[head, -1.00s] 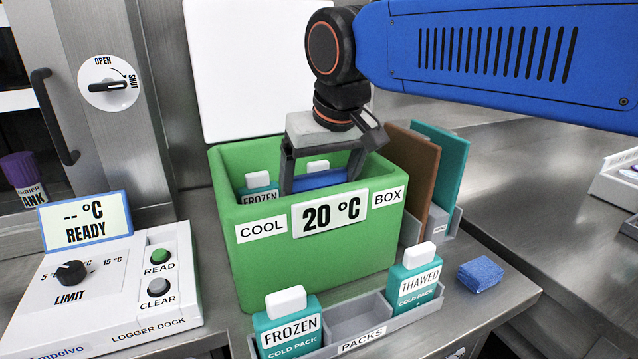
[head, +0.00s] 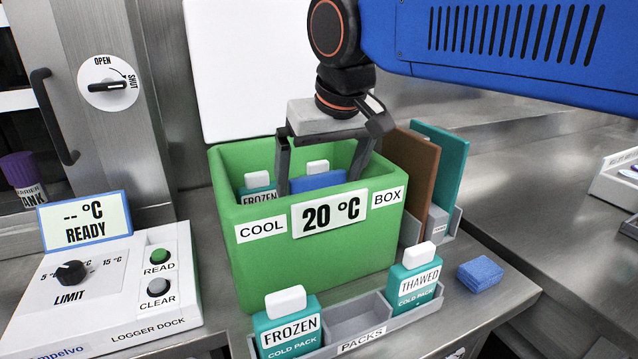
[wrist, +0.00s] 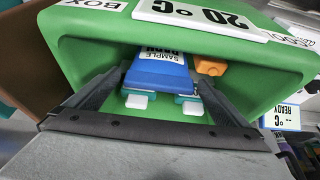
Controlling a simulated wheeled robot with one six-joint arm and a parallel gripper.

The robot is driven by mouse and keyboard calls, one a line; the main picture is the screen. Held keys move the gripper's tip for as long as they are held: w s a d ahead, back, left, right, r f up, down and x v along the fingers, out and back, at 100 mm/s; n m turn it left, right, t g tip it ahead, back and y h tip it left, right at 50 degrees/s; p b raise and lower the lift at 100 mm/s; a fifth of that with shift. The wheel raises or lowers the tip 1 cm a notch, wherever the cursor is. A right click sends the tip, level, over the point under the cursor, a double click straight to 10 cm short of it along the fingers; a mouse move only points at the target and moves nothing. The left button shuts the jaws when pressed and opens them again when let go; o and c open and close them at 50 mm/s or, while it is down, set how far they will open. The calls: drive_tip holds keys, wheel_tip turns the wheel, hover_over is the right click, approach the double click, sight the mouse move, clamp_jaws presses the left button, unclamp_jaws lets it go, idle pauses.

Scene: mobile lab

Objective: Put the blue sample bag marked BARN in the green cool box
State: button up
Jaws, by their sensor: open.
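The green cool box (head: 300,265) stands open on the bench, its front display reading 20 °C. The blue sample bag (head: 318,181) is inside it; in the wrist view the bag (wrist: 160,75) carries a white label, upside down, reading SAMPLE and what looks like BARN. My gripper (head: 321,178) is open over the box, its fingers reaching down past the rim on either side of the bag. The bag's lower part is hidden by the front wall. Two white-capped cold packs, one marked FROZEN (head: 258,187), are in the box beside the bag.
An orange item (wrist: 210,65) lies in the box. A packs rack (head: 362,338) in front holds a FROZEN pack (head: 289,328) and a THAWED pack (head: 416,279). The logger dock (head: 100,295) is at left. Upright brown and teal panels (head: 411,178) stand close right. A blue sponge-like block (head: 480,273) lies right.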

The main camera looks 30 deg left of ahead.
drive_tip(key=v, duration=0.9)
drive_tip(key=shift+r, duration=0.3)
drive_tip(key=shift+s+d, duration=0.15)
